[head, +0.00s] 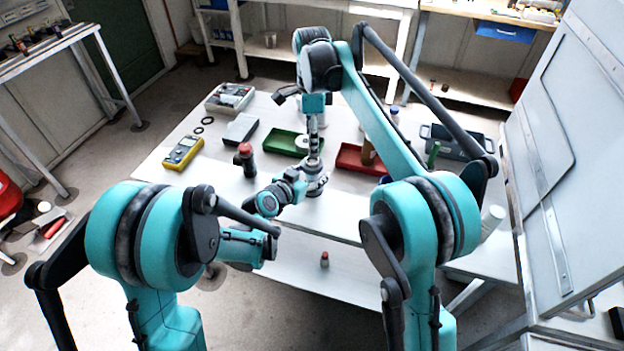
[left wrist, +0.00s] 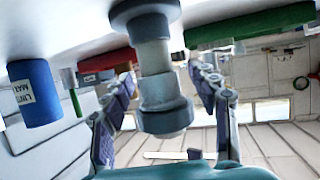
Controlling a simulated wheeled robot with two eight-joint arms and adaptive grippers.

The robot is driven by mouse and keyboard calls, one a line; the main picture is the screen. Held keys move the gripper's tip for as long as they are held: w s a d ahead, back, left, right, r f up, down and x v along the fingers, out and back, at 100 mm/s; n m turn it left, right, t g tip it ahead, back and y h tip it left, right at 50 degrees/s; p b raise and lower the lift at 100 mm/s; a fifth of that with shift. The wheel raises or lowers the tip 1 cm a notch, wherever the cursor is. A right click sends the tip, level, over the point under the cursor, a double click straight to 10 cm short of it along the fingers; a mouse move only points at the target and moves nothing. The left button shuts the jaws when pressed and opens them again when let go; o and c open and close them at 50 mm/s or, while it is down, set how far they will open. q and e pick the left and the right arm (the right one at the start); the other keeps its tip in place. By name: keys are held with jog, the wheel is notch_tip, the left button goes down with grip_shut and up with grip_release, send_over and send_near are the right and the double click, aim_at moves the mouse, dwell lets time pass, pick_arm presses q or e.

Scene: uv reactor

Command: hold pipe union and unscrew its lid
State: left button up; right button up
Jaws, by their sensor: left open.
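The pipe union (head: 316,184) is a grey metal fitting standing upright near the table's front edge. In the left wrist view, which is upside down, the pipe union (left wrist: 153,55) hangs from the table at the top, with its wider lid end (left wrist: 164,108) lower down. My left gripper (head: 298,186) is beside it from the left. In the left wrist view my left gripper's fingers (left wrist: 160,110) are open on either side of the union, with gaps visible. My right gripper (head: 313,155) points down just above the union; whether its fingers are apart is unclear.
A green tray (head: 275,140) and a red tray (head: 347,160) lie behind. A grey toolbox (head: 455,142) is at right. A small red-topped item (head: 324,260) is on the lower front surface.

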aim_at(312, 159)
pick_arm(q)
grip_shut()
pick_arm(e)
jog(key=m, duration=0.4)
jog(key=shift+m, duration=0.4)
jog(key=m, duration=0.3)
jog(key=shift+w+m, duration=0.1)
jog(key=shift+m, duration=0.2)
jog(key=shift+f, duration=0.2)
notch_tip(312, 159, down, 8)
jog(key=shift+r, duration=0.2)
jog(key=c, duration=1.2)
